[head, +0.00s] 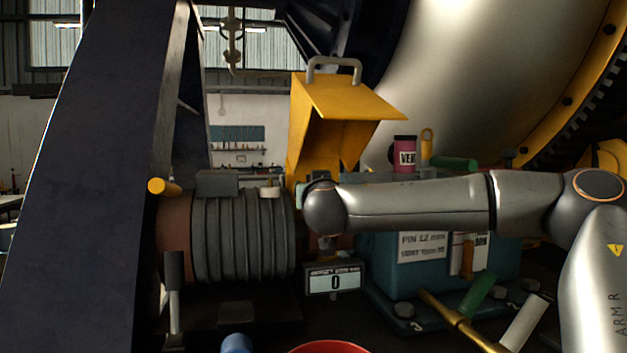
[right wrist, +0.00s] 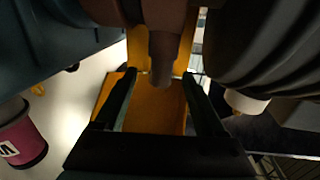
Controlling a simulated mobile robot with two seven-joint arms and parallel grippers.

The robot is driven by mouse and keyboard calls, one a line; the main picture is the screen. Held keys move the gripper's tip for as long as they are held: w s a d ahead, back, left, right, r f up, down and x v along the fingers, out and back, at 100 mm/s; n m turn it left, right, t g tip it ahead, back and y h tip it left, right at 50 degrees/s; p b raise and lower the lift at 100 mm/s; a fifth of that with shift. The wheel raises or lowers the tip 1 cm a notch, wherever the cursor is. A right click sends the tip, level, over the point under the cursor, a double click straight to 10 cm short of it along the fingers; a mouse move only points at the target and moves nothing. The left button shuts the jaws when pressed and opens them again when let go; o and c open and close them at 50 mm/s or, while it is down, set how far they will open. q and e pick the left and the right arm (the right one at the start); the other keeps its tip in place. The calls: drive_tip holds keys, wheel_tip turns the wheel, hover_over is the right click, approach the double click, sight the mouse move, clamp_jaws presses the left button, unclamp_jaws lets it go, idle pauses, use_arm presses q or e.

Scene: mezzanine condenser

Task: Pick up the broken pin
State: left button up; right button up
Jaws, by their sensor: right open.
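I cannot pick out the broken pin with certainty. In the right wrist view a pinkish-brown stub (right wrist: 162,58) with a narrower rounded end points in between my right fingertips; I cannot tell whether it is the pin. My right gripper (right wrist: 160,75) is open, one dark finger on each side of the stub, with gaps showing. In the head view my right wrist hides the gripper, in front of the raised yellow guard (head: 345,98). The guard also shows behind the fingers in the right wrist view (right wrist: 155,112). My left gripper is not in view.
A ribbed grey drum (head: 240,237) stands left of my wrist. A teal box (head: 385,275) stands right, with a pink can (head: 404,155) behind my forearm. A red rim (head: 330,347) and a brass-coloured bar (head: 450,315) are in front.

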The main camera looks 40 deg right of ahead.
drive_tip(key=shift+w+d, duration=0.45)
drive_tip(key=shift+w, duration=0.15)
drive_tip(key=p+x, duration=0.3)
drive_tip(key=x, duration=0.1)
drive_tip(key=shift+w+d+f, duration=0.2)
drive_tip(key=shift+w+d, duration=0.15)
drive_tip(key=shift+w, duration=0.2)
clamp_jaws()
